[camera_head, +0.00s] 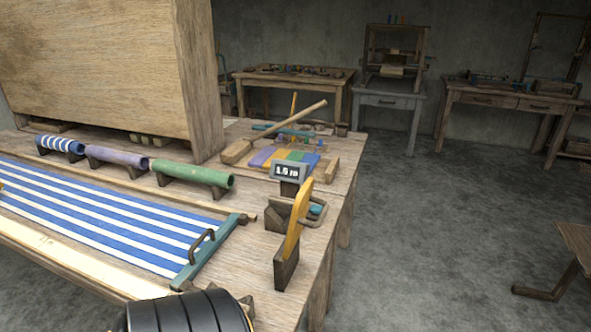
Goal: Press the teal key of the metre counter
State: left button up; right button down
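The metre counter (289,171) is a small grey box with a dark display on a dark stand, near the right end of the loom bench. Its display seems to read 1.5 m. I cannot tell for sure whether this piece is the counter's teal key. Neither of my grippers shows; only a black ribbed part, apparently of my own arm, shows at the bottom edge.
Blue-and-white striped cloth (110,215) ends at a teal bar (205,253) with a handle. Behind it lie striped, purple and green rolls (195,175). The yellow lever rises from a dark block at the bench's right edge. Open grey floor (430,220) lies to the right.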

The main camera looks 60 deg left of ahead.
aim_at(316, 209)
jog(key=i+j+u, duration=0.1)
jog(key=u, duration=0.4)
jog(key=i+l+u, duration=0.1)
jog(key=i+u, duration=0.25)
jog(key=u, duration=0.15)
jog(key=i+l+u, duration=0.1)
jog(key=u, duration=0.35)
jog(key=i+l+u, duration=0.2)
jog(key=u, duration=0.3)
jog(key=i+l+u, duration=0.15)
jog(key=i+u, duration=0.15)
jog(key=i+l+u, duration=0.25)
